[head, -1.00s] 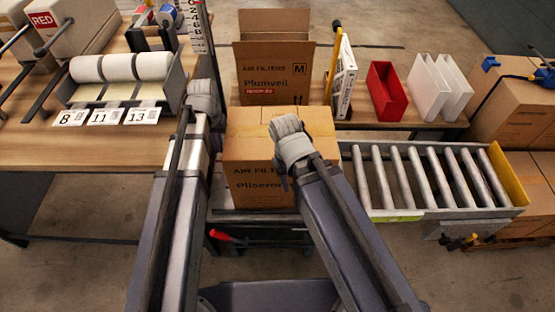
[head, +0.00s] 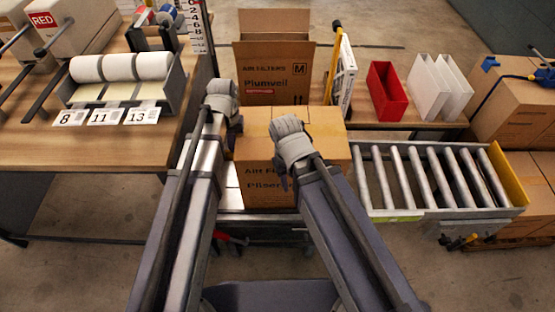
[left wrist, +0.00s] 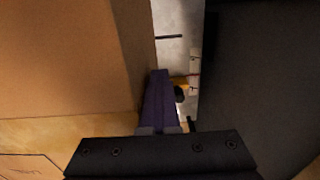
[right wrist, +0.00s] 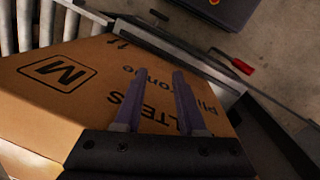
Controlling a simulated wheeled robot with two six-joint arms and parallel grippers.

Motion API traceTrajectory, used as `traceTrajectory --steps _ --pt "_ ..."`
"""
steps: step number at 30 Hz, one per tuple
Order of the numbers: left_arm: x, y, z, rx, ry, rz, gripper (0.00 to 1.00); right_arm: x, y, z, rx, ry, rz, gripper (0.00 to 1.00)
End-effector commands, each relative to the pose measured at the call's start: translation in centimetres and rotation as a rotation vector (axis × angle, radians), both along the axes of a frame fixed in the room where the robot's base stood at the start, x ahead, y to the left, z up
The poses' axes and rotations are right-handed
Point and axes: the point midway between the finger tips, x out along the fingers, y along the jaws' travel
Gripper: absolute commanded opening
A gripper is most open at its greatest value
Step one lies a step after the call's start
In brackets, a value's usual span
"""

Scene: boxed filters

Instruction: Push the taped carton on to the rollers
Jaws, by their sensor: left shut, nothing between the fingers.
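The taped carton (head: 318,130) stands upright at the centre, just left of the roller conveyor (head: 395,215); it also fills much of the right wrist view (right wrist: 35,95). My left gripper (head: 222,97) is at the carton's left side. In the left wrist view its fingers (left wrist: 160,100) are shut and empty, close beside brown cardboard; contact is unclear. My right gripper (head: 290,140) is over the carton's near right part in the head view. In the right wrist view its fingers (right wrist: 158,90) are apart with nothing gripped, in front of the carton's printed face.
An open Plumveil box (head: 273,75) stands behind the carton. A yellow end stop (head: 508,175) closes the rollers' far right end. A red bin (head: 387,90) and white bins (head: 430,88) stand behind the rollers. The rollers are empty. A wooden table (head: 60,150) is at left.

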Motion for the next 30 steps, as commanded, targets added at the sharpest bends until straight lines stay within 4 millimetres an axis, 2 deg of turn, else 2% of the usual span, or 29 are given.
traceTrajectory --steps 5,20,30 --pt "0.0 -0.5 0.0 -0.001 0.000 -0.002 0.00 0.0 0.0 0.0 0.000 0.000 0.000 0.40" --pt "-0.1 -4.9 0.0 -0.001 0.000 -0.003 0.00 0.0 0.0 0.0 0.000 0.000 0.000 0.40" --pt "-0.2 -5.1 0.0 -0.001 0.000 -0.001 0.00 0.0 0.0 0.0 0.000 0.000 0.000 0.40"
